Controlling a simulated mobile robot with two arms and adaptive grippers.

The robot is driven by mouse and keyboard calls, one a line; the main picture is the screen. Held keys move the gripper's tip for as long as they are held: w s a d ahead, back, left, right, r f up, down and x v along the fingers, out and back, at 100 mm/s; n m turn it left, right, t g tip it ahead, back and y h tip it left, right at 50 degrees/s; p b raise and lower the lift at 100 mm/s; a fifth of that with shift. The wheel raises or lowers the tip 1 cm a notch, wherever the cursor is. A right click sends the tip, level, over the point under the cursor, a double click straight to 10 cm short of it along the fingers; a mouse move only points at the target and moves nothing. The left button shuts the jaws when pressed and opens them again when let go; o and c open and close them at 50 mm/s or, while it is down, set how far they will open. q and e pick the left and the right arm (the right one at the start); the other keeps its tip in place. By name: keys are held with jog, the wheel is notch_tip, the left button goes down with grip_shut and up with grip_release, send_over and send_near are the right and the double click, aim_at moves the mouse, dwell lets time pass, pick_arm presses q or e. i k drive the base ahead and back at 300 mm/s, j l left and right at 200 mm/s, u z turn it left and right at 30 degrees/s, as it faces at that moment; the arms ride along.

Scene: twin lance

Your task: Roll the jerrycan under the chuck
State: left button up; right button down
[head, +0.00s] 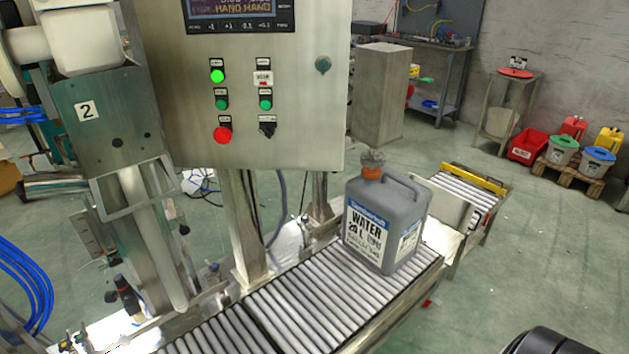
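The grey jerrycan (402,212) stands upright on the roller conveyor (292,310), near its right end. Its label reads "WATER 20 L". Its neck has an orange collar with a grey piece on top. A filling head marked "2" (108,115) stands at the left, with a pale vertical tube (160,235) below it over the left part of the conveyor. I cannot tell which part is the chuck. The jerrycan is well to the right of this tube. Neither gripper shows in view.
A steel control panel (300,130) with a lit green button stands behind the conveyor. Another roller section with a yellow bar (474,178) lies beyond the jerrycan. Coloured containers (563,150) stand at the far right. A dark rounded part shows at the bottom right. Rollers left of the jerrycan look clear.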

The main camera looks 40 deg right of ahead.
aim_at(385, 216)
jog(key=l, duration=1.25)
jog(key=i, duration=0.05)
